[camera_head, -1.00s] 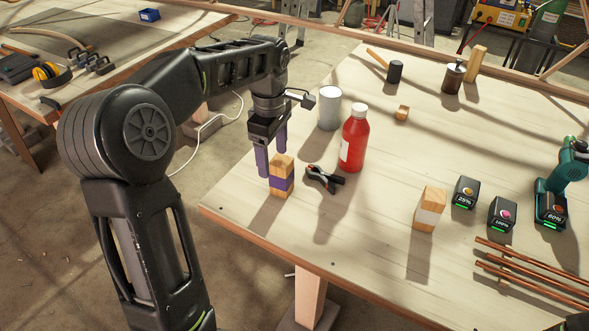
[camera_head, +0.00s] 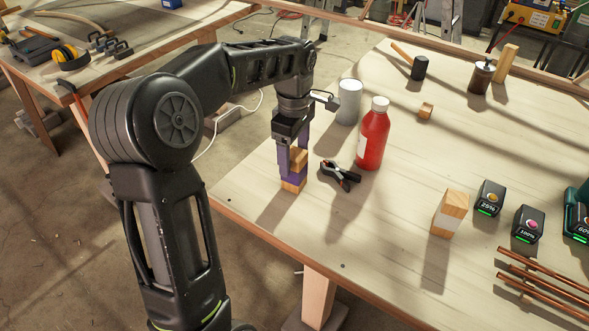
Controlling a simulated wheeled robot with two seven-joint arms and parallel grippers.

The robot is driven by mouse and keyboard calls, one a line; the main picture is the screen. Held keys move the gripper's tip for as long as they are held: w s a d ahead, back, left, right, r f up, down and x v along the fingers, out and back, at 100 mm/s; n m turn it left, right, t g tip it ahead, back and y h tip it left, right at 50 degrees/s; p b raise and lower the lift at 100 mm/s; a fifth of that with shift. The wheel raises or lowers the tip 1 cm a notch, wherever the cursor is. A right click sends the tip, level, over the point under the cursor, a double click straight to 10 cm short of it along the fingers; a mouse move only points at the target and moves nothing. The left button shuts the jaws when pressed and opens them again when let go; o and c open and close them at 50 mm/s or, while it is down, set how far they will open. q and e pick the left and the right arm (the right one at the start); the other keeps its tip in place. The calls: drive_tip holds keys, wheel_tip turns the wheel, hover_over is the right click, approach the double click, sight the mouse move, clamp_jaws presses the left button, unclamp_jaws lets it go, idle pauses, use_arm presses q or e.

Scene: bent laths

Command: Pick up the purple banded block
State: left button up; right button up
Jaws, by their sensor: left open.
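The purple banded block (camera_head: 293,174) stands upright near the left edge of the wooden table (camera_head: 395,215). It is light wood with a purple band round its middle. My left gripper (camera_head: 291,165) points down with its purple fingers around the upper part of the block. One finger is in front at the left and hides part of it; the other is mostly hidden behind. The jaws are open, and I cannot tell whether either finger touches the wood. My right gripper is not in view.
A black clamp (camera_head: 340,175) lies just right of the block. A red bottle (camera_head: 373,137) and a grey cylinder (camera_head: 348,102) stand behind it. A white banded block (camera_head: 450,213), battery packs (camera_head: 489,198) and copper rods (camera_head: 545,280) lie further right. The table front between is clear.

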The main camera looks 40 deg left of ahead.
sight(294, 174)
use_arm(q)
drive_tip(key=shift+f, duration=0.65)
drive_tip(key=shift+f+p, duration=0.6)
drive_tip(key=shift+f, duration=2.05)
clamp_jaws()
